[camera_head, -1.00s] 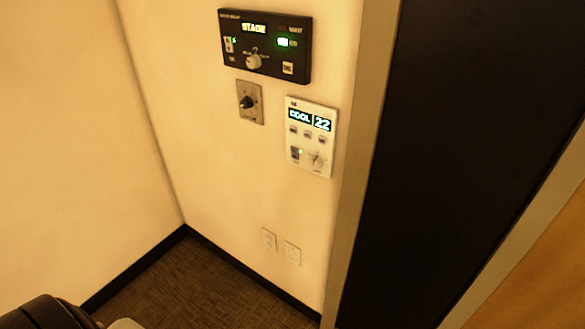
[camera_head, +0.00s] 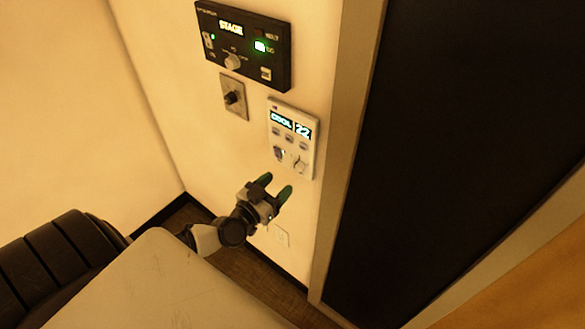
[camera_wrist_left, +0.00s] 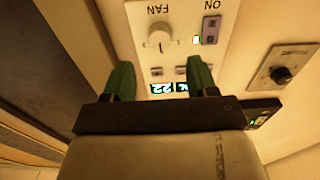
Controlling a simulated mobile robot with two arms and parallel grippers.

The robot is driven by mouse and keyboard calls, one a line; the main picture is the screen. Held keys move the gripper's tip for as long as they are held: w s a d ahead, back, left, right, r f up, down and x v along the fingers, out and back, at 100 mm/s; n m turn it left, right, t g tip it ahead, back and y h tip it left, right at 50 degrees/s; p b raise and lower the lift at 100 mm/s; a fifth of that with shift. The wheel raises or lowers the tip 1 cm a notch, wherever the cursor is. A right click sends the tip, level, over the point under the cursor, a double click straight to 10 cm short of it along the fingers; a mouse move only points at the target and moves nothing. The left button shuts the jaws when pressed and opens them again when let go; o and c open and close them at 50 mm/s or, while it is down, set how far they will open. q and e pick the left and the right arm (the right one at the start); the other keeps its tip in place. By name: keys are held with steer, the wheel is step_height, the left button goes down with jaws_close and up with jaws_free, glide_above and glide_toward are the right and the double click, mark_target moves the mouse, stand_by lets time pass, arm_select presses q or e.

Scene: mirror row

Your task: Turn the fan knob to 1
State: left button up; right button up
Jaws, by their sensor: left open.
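The fan knob (camera_head: 299,166) is a small light dial at the lower right of a white thermostat panel (camera_head: 310,150) on the wall. The panel's display reads COOL and 22. In the left wrist view the fan knob (camera_wrist_left: 159,40) appears upside down, with the label FAN beside it. My left gripper (camera_head: 275,188) has green fingertips and is open and empty, just below the panel. In the wrist view its fingertips (camera_wrist_left: 160,72) lie on either side of the knob's line, apart from the knob. The knob's exact setting is too small to read. My right gripper is not in view.
A black control box (camera_head: 245,50) reading STAGE hangs above left. A metal plate with a dark knob (camera_head: 232,97) sits left of the panel. A wall outlet (camera_head: 282,236) is below. A door frame (camera_head: 345,150) stands close on the right.

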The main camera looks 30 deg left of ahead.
mark_target(294, 169)
arm_select(q)
steer(key=w, duration=0.7)
steer(key=shift+d, duration=0.25)
steer(key=c, duration=0.9)
